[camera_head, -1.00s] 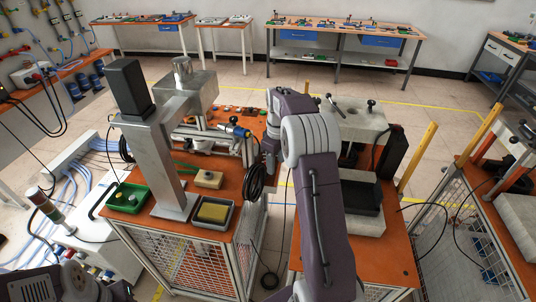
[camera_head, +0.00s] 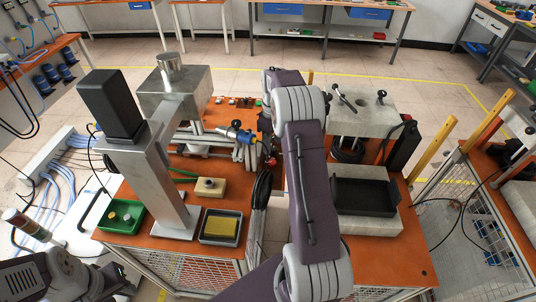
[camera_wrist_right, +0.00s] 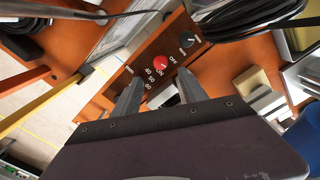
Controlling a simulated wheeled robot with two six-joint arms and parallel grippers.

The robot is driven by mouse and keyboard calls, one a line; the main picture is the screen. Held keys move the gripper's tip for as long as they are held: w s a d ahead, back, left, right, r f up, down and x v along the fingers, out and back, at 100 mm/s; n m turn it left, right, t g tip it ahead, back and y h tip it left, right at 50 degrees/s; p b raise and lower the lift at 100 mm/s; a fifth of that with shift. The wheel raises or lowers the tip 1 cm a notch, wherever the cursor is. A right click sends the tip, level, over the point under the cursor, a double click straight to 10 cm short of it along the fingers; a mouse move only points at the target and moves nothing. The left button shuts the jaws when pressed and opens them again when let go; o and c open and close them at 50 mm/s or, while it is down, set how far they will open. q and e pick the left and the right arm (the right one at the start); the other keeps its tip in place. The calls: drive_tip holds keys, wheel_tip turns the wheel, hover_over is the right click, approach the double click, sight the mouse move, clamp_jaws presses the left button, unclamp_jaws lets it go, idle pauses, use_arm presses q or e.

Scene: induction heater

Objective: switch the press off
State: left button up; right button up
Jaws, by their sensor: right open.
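In the right wrist view a brown control panel (camera_wrist_right: 180,52) carries a round red knob (camera_wrist_right: 161,64) with ON and OFF marks and a row of numbers beside it. A dark knob (camera_wrist_right: 187,39) sits further along the panel. My right gripper (camera_wrist_right: 158,88) is open, its two fingers apart and pointing at the panel, with the red knob showing between and beyond them. No contact with the knob is visible. In the head view my right arm largely hides the panel area. A metal column machine with a black box (camera_head: 110,104) stands on the left bench. My left gripper is out of view.
A green tray (camera_head: 121,217) and a grey tray with a yellow block (camera_head: 220,227) lie on the left bench. Black cables (camera_head: 258,200) hang close to my right arm. A concrete block with a black tray (camera_head: 364,196) stands to the right.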

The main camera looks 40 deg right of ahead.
sight(272, 161)
wheel_tip(272, 161, down, 8)
drive_tip(key=shift+r+p, duration=0.1)
drive_tip(key=shift+p, duration=0.4)
drive_tip(key=shift+s+f, duration=0.15)
drive_tip(key=shift+f, duration=0.3)
clamp_jaws()
